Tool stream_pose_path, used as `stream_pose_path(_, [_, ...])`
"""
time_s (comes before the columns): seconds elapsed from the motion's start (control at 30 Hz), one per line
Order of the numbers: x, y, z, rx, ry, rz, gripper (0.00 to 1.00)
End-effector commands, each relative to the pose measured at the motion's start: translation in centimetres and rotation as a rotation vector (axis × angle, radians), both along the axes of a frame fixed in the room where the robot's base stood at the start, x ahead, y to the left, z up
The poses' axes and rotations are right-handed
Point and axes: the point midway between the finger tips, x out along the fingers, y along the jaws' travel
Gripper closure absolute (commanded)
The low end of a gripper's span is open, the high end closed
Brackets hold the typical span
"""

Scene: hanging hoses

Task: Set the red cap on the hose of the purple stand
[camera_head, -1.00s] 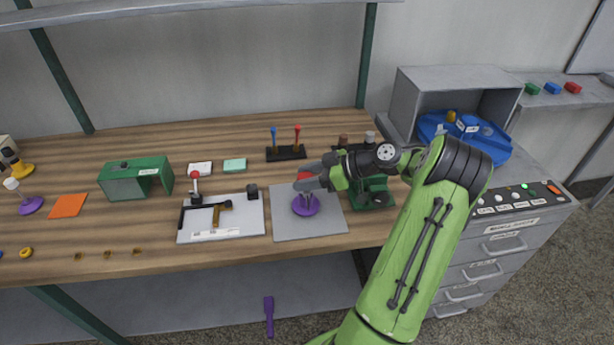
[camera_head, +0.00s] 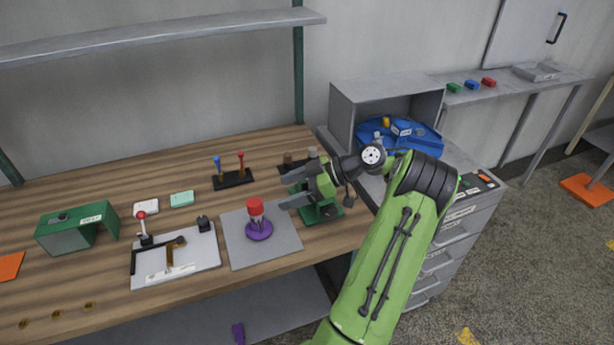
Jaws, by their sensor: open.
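The purple stand (camera_head: 259,231) is upright on a grey mat (camera_head: 280,245) on the wooden bench. The red cap (camera_head: 255,206) sits on top of the stand's pale hose (camera_head: 257,222), which shows as a short part below it. My gripper (camera_head: 284,202) is open and empty just to the right of the cap, its grey fingers apart from it. Whether the cap is fully seated cannot be told at this size.
A green machine (camera_head: 320,211) stands close behind my gripper. A black base with blue and red levers (camera_head: 233,179) is at the back. A drawer cabinet (camera_head: 455,225) stands at the right.

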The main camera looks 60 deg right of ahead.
Motion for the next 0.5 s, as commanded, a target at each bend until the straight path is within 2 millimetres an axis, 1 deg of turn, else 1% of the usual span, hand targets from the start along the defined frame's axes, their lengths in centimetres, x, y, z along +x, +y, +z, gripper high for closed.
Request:
stream_pose_path(0.03, [-1.0, -0.8, 1.0, -0.001, -0.002, -0.004, 0.20])
stream_pose_path(0.1, [-2.2, -1.7, 1.8, 0.000, -0.002, -0.005, 0.20])
stream_pose_path(0.2, [-3.5, -2.5, 2.5, 0.000, -0.002, 0.000, 0.20])
stream_pose_path(0.33, [-4.2, -2.9, 2.7, 0.001, -0.001, 0.001, 0.20])
stream_pose_path(0.5, [-4.3, -2.9, 2.5, 0.000, 0.000, 0.001, 0.20])
